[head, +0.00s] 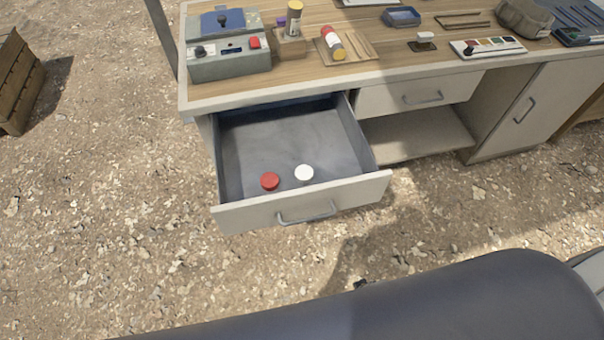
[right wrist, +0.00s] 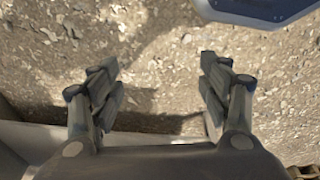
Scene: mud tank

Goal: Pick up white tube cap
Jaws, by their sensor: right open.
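The white tube cap (head: 304,173) sits inside the open drawer (head: 352,196) of the desk, near the drawer's front wall. A red cap (head: 270,181) lies just left of it, apart from it. My right gripper (right wrist: 158,85) is open and empty in the right wrist view, with gravel ground behind its fingers. The white cap is not in the right wrist view. No gripper shows in the head view, and my left gripper is not seen.
The wooden desk top (head: 290,72) holds a grey device (head: 228,62), a tube in a wooden stand, a blue tray (head: 401,17) and a colour palette (head: 488,47). A closed drawer (head: 420,95) is right of the open one. A wooden crate (head: 18,85) stands far left.

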